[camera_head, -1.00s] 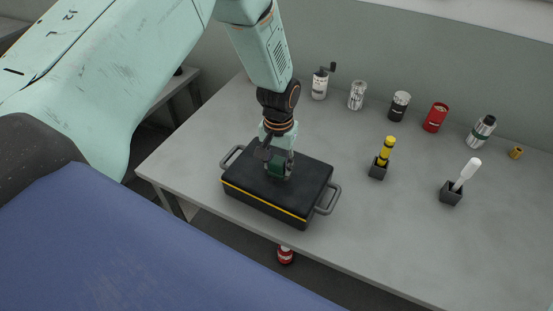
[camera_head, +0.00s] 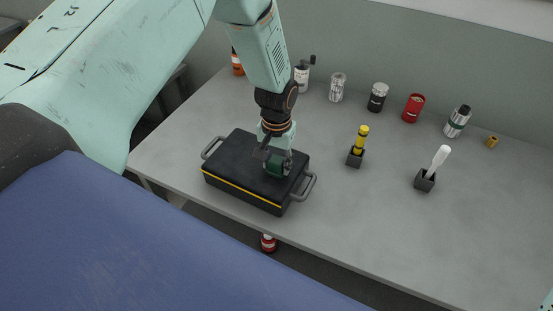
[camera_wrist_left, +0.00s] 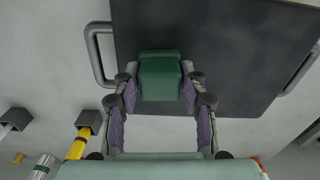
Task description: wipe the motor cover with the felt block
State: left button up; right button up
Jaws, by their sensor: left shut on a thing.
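The motor cover appears to be the black box (camera_head: 235,160) with a yellow stripe and a grey handle at each end. It lies flat on the grey table. The felt block is the dark green block (camera_head: 274,170) over the right part of the cover's top. My left gripper (camera_head: 277,162) is shut on it from above. In the left wrist view the green block (camera_wrist_left: 160,78) sits between the two fingers, above the dark cover (camera_wrist_left: 220,50), near one edge. Whether it touches the cover is hard to tell.
A yellow tool (camera_head: 361,140) and a white-handled tool (camera_head: 438,160) stand in small dark holders on the table (camera_head: 350,215) to the right. Several cans and jars, including a red can (camera_head: 413,108), line the back by the wall. The table's front right is clear.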

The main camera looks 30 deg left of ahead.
pick_arm(q)
jog(key=r, duration=0.2)
jog(key=shift+w+d+r, duration=0.15)
jog(key=shift+w+r, duration=0.05)
jog(key=shift+r, duration=0.1)
jog(key=shift+p, duration=0.4)
jog(key=shift+w+a+r, duration=0.2)
jog(key=shift+a+r, duration=0.15)
jog(key=shift+r, duration=0.05)
jog(key=shift+a+r, duration=0.15)
jog(key=shift+r, duration=0.15)
jog(key=r, duration=0.2)
jog(key=shift+s+d+r, duration=0.2)
jog(key=shift+s+r, duration=0.1)
jog(key=shift+s, duration=0.05)
jog(key=shift+w+d+r, duration=0.1)
jog(key=shift+d+r, duration=0.05)
jog(key=shift+r, duration=0.45)
jog(key=shift+w+a, duration=0.1)
jog(key=shift+a, duration=0.2)
pick_arm(e)
jog(key=shift+a+r, duration=0.45)
jog(key=shift+r, duration=0.35)
